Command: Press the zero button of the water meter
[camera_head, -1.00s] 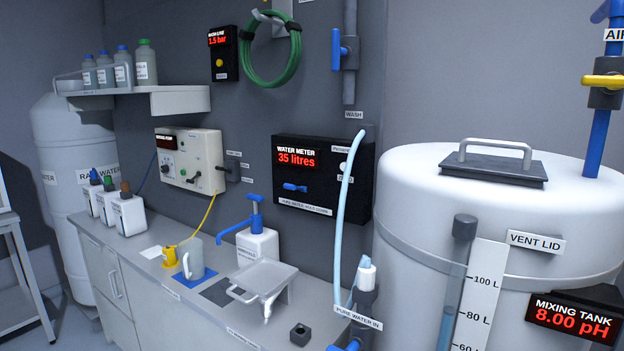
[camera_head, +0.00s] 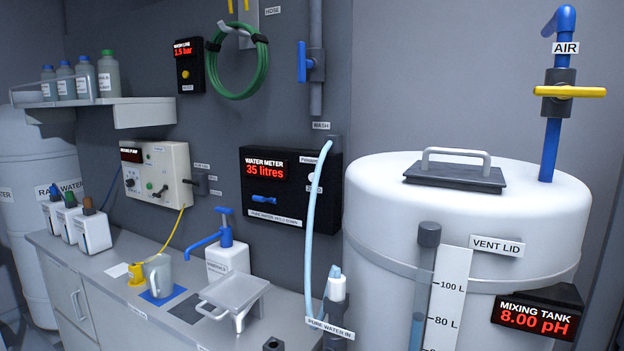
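The water meter (camera_head: 289,186) is a black box on the grey wall, left of the mixing tank. Its red display (camera_head: 265,169) reads 35 litres. A blue lever handle (camera_head: 264,199) sits below the display, above a hold-down label. A round white button (camera_head: 311,177) is on its right side, with a small label under it that is too small to read. A pale blue hose (camera_head: 311,232) passes in front of that side, close to the button. My gripper is not in view.
The white mixing tank (camera_head: 390,196) with its 8.00 pH display stands at the right. The counter below holds a dispenser bottle (camera_head: 228,260), a jug (camera_head: 158,276) and a small stand (camera_head: 235,291). A yellow air valve handle (camera_head: 569,91) is at upper right.

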